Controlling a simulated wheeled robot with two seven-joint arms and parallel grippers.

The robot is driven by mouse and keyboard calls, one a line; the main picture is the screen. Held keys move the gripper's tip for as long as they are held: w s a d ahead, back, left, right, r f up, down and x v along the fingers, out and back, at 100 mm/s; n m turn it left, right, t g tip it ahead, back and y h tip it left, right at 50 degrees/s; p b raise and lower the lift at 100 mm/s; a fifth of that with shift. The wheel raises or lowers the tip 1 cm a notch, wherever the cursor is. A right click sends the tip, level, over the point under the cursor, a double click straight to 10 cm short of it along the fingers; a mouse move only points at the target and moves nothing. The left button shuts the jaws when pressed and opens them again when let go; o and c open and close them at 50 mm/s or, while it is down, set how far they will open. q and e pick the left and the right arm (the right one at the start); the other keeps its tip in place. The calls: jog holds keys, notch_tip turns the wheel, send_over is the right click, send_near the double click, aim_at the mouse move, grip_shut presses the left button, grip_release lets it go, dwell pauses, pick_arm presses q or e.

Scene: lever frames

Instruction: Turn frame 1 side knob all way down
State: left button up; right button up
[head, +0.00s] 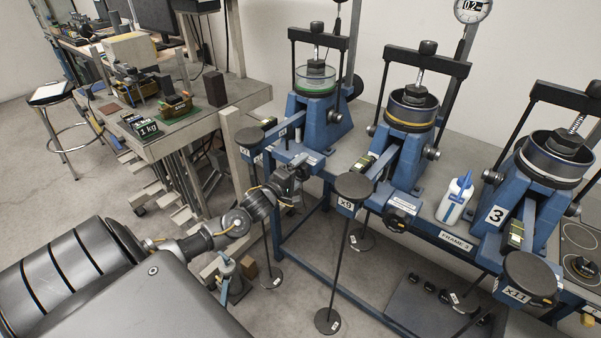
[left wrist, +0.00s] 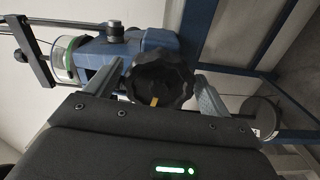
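Frame 1 (head: 318,122) is the leftmost blue lever frame in the head view, with a green-ringed cup on it; it also shows in the left wrist view (left wrist: 155,40). Its side knob (left wrist: 158,76) is black and lobed, with a yellow mark at its lower edge in the left wrist view. My left gripper (head: 299,172) is at the front of frame 1 and mostly covers the knob in the head view. In the left wrist view its fingers (left wrist: 160,80) stand open on either side of the knob, close to it; I cannot tell whether they touch. My right gripper is not in view.
A black-topped stand marked X9 (head: 354,187) is just right of my left gripper, and another round black top (head: 249,136) is to its left. A second frame (head: 402,135) and frame 3 (head: 530,190) stand to the right. A white bottle (head: 455,200) sits between them.

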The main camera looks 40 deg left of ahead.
pick_arm(q)
jog(key=shift+s+r, duration=0.1)
jog(key=shift+s+p, duration=0.2)
jog(key=shift+p, duration=0.15)
jog(key=s+p, duration=0.3)
jog(key=s, duration=0.1)
jog(key=shift+s+r, duration=0.1)
jog(key=shift+r, duration=0.05)
jog(key=shift+s+d+p, duration=0.1)
jog(key=shift+s+p, duration=0.25)
jog(key=shift+s, duration=0.35)
jog(key=shift+f, duration=0.2)
